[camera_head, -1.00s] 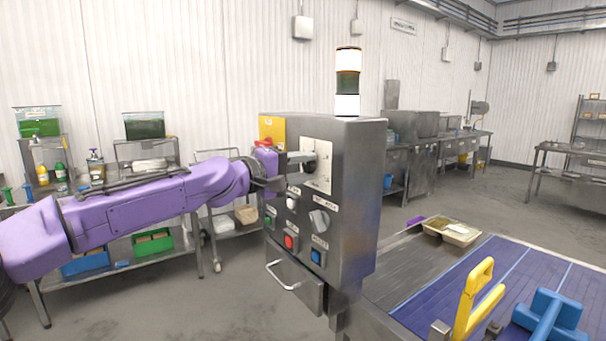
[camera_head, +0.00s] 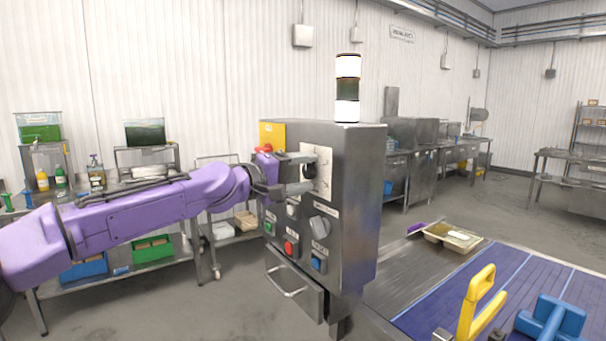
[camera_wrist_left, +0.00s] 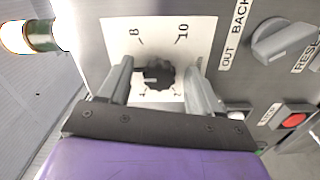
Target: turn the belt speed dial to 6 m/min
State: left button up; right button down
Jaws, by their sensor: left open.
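The belt speed dial (camera_wrist_left: 153,78) is a black knurled knob on a white scale plate (camera_wrist_left: 170,30) in the left wrist view, with 8 and 10 readable. Its set value is not clear to me. In the head view the dial (camera_head: 309,170) is partly hidden by my fingers. My left gripper (camera_wrist_left: 160,85) is open, with one grey finger on each side of the dial. In the head view my left gripper (camera_head: 300,172) reaches the upper front of the steel control box (camera_head: 350,210). I cannot tell whether the fingers touch the knob. My right gripper is not in view.
Below the dial are a grey selector knob (camera_head: 320,226), a red button (camera_head: 290,247), a blue button (camera_head: 318,262) and a drawer handle (camera_head: 287,290). A red stop button (camera_head: 265,149) sits on a yellow box. The blue belt (camera_head: 430,310) is at the right.

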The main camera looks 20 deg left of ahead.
pick_arm(q)
jog(key=shift+s, duration=0.1)
jog(key=b+v, duration=0.2)
jog(key=v, duration=0.8)
jog(key=shift+a, duration=0.2)
jog(key=shift+s, duration=0.1)
jog(key=w+f+n+t+y, duration=0.1)
jog(key=w+f+n+y, duration=0.1)
jog(key=f+y, duration=0.35)
jog(key=w+f+n+t+y, duration=0.1)
jog(key=w+f+n+y, duration=0.15)
jog(key=f, duration=0.65)
jog(key=s+f+g+y, duration=0.2)
jog(key=f, duration=0.9)
jog(key=s+f+g+y, duration=0.2)
jog(key=s+f, duration=0.1)
jog(key=f, duration=0.9)
jog(key=s+a+f+m+g+y, duration=0.2)
jog(key=s+f+g, duration=0.2)
jog(key=s+f, duration=1.2)
jog(key=s+a+f+m+g, duration=0.1)
jog(key=s+f+m+g, duration=0.1)
jog(key=s+f, duration=0.4)
jog(key=s+a+f+m+g, duration=0.1)
jog(key=s+f, duration=0.6)
jog(key=s, duration=0.8)
jog(key=shift+s+m+g, duration=0.2)
jog(key=shift+m+g, duration=0.25)
jog(key=shift+g, duration=0.55)
